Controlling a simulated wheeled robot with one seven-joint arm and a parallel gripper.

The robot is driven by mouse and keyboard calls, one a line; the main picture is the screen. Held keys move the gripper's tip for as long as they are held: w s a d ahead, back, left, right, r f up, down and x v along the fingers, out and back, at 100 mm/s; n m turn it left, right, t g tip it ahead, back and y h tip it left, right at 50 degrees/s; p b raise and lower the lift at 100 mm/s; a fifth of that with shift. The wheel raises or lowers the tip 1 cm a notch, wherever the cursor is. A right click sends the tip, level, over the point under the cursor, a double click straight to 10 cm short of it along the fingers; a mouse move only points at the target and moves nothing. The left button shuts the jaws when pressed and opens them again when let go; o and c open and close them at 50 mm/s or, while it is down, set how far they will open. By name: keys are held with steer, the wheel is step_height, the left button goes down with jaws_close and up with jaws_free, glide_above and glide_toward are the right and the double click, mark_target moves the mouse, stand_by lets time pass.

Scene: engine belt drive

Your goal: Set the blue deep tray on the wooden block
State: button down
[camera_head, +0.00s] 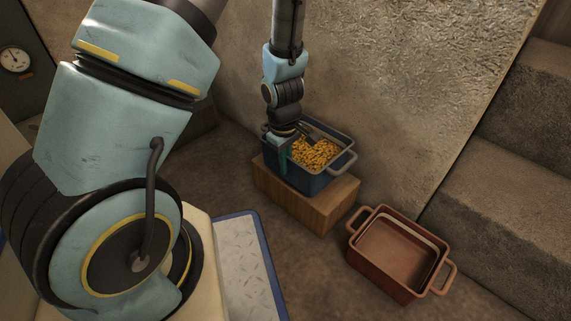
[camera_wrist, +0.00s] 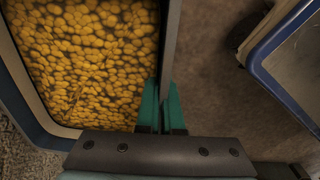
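The blue deep tray (camera_head: 310,182) is full of yellow-orange pieces and sits level on top of the wooden block (camera_head: 322,208), apparently resting on it. Bare block top shows at the front and right of the tray. My gripper (camera_head: 283,158) points down at the tray's left wall. In the wrist view, its green fingers (camera_wrist: 160,108) stand on either side of the tray's wall (camera_wrist: 171,40), close together, and look shut on it. The tray's far left side is partly hidden behind my gripper.
An empty red-brown tray (camera_head: 392,250) with handles lies on the floor to the right of the block. Stone steps (camera_head: 510,160) rise at the right, and a rough wall (camera_head: 410,90) stands behind the block. A blue-edged metal plate (camera_head: 245,265) lies at the front.

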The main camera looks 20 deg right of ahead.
steer(key=shift+f+b, duration=0.55)
steer(key=shift+f, duration=0.2)
stand_by(0.5)
steer(key=c, duration=1)
jaws_free()
steer(key=r+p, duration=0.2)
steer(key=r, duration=0.1)
steer(key=r+p, duration=0.3)
steer(key=r, duration=0.1)
steer(key=r+p, duration=0.2)
steer(key=r, duration=0.2)
steer(key=shift+s+a+p, duration=0.1)
steer(key=shift+a+p, duration=0.15)
steer(key=shift+p, duration=0.1)
